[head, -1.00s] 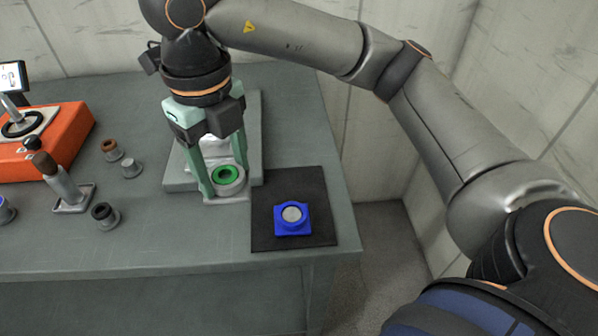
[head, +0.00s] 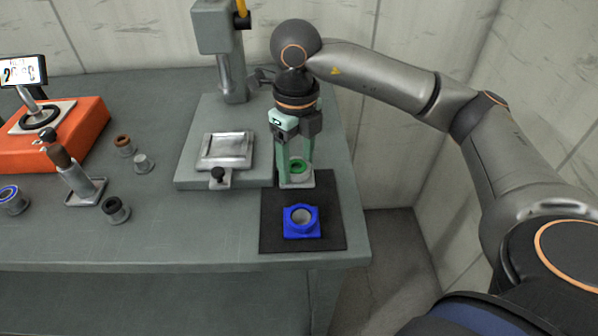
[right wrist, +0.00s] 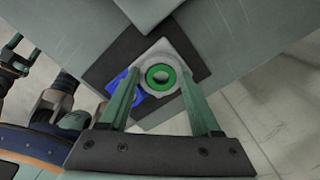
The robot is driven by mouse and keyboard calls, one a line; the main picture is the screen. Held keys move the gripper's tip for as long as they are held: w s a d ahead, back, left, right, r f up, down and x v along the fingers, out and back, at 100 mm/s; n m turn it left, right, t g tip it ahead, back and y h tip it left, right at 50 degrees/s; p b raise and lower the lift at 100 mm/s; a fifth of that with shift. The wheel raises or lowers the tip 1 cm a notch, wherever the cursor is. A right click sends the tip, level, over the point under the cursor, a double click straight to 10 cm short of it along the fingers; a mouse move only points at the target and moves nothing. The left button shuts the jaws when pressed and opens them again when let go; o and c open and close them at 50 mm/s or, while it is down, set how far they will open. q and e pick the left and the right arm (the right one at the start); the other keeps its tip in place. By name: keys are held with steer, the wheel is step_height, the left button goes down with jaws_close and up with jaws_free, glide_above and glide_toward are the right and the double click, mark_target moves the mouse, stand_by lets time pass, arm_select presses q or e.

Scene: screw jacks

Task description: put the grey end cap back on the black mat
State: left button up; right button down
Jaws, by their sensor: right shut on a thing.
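My right gripper (head: 296,180) is shut on the grey end cap (right wrist: 184,58), a grey piece with a green ring around its middle. In the head view the cap hangs between the fingertips near the back edge of the black mat (head: 328,200). In the right wrist view the cap overlaps the mat (right wrist: 130,46). I cannot tell how high it is above the mat. In the right wrist view a teal piece at the left edge may belong to my left gripper; its jaws are unclear.
A blue end cap (head: 301,234) sits on the front part of the mat. A grey press with a flat plate (head: 226,150) stands left of the mat. Several small parts, a hand tool and an orange box (head: 82,127) are further left. The table's right edge is close.

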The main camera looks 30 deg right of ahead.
steer(key=f, duration=0.3)
steer(key=shift+d+f, duration=0.35)
steer(key=shift+f, duration=0.05)
steer(key=shift+w, duration=0.1)
steer(key=shift+f, duration=0.2)
steer(key=shift+c, duration=0.4)
jaws_free()
steer(key=shift+r, duration=0.15)
